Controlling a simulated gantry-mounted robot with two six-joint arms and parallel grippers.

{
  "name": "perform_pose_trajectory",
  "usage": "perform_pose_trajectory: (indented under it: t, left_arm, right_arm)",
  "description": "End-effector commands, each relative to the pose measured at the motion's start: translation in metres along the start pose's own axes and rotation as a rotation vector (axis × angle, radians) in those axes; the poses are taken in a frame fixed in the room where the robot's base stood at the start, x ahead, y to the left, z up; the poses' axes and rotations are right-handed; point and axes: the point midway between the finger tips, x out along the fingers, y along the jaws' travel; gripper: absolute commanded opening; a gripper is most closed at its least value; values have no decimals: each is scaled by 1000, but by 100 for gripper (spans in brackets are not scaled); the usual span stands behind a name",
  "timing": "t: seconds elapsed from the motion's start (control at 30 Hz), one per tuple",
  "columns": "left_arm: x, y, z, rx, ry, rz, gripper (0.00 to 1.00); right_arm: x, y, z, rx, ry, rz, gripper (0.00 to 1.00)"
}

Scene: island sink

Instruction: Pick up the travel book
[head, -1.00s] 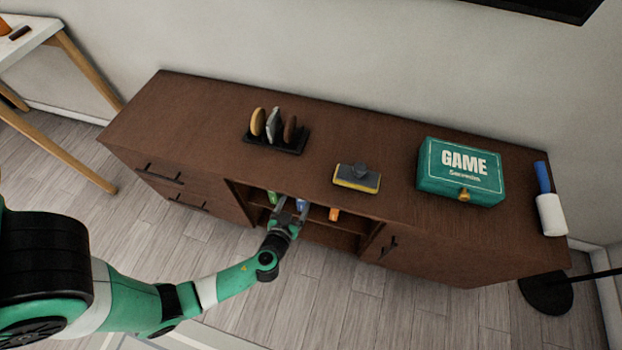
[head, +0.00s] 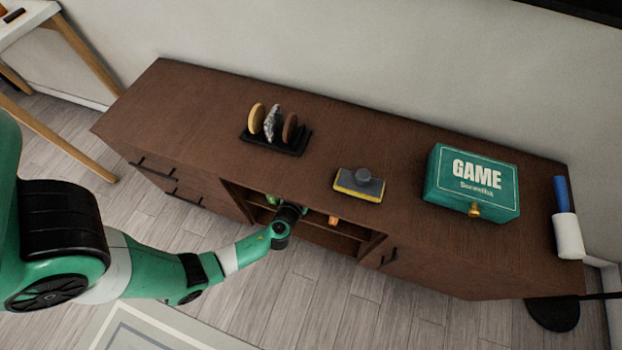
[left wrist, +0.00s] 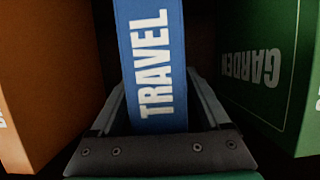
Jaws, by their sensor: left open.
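The travel book (left wrist: 153,62) is blue with white "TRAVEL" lettering on its spine. In the left wrist view it stands upright between the two fingers of my left gripper (left wrist: 155,110), which is open around it. The head view shows the left gripper (head: 292,210) reaching into the open shelf of the brown cabinet, with its fingertips hidden under the top. The travel book is hidden in the head view. My right gripper is not in view.
A green "GARDEN" book (left wrist: 262,65) stands to the right of the travel book and an orange book (left wrist: 45,80) to the left. The brown cabinet (head: 215,110) carries a game box (head: 472,185), a sponge-like block (head: 358,184) and a black rack with discs (head: 275,142).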

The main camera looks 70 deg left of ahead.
Motion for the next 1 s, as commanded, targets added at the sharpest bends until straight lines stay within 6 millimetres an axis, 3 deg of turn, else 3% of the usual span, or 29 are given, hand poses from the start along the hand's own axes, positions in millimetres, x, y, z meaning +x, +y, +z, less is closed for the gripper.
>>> perform_pose_trajectory:
  t: [0.17, 0.6, 1.0]
  left_arm:
    - [0, 0, 0, 1, -1, 0, 80]
    - [0, 0, 0, 0, -1, 0, 1]
    - [0, 0, 0, 0, -1, 0, 0]
  right_arm:
    - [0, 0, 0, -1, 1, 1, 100]
    - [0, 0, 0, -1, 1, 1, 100]
    - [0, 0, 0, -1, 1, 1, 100]
